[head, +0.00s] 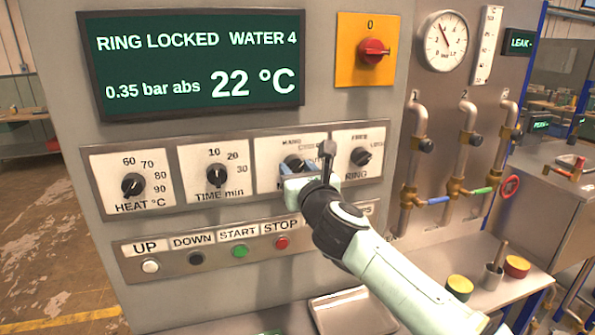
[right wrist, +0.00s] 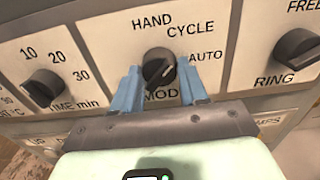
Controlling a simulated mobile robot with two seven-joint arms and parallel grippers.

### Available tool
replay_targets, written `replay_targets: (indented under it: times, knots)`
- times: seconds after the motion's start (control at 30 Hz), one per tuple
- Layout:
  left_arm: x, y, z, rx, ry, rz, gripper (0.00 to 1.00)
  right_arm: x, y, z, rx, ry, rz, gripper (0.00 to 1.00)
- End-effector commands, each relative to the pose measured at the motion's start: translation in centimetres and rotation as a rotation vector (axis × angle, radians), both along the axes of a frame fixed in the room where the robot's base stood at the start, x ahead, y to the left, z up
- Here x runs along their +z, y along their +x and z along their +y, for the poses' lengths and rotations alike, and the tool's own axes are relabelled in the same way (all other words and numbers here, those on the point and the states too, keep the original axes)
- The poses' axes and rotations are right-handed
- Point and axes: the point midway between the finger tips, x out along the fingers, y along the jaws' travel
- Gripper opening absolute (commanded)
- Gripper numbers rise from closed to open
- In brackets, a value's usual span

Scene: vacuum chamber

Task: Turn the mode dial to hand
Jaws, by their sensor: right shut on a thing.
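The mode dial (right wrist: 158,65) is a round black knob on a white plate, with HAND above it, CYCLE up to its right and AUTO at its right. Its pale pointer mark leans up and to the right, towards CYCLE. In the head view the dial (head: 293,161) is partly hidden by my right gripper (head: 298,171). My right gripper's blue fingers (right wrist: 158,77) stand on either side of the dial, shut on it. The lower MODE label is partly covered. My left gripper is not in view.
The heat dial (head: 133,185), time dial (head: 217,174) and ring dial (head: 361,156) share the panel. Push buttons (head: 239,251) sit below. The display (head: 195,65) reads RING LOCKED, WATER 4, 22 °C. A red knob (head: 374,50) is above; pipes (head: 415,150) stand right.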

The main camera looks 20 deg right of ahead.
Motion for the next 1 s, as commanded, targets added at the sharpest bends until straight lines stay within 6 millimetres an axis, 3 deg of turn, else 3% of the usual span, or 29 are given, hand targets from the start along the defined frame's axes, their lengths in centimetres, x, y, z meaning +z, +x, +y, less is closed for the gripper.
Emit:
replay_targets:
  times: [1.0]
  knots:
    - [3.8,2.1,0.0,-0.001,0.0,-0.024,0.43,0.1,0.0,-0.1,0.002,-0.692,-0.023,0.13]
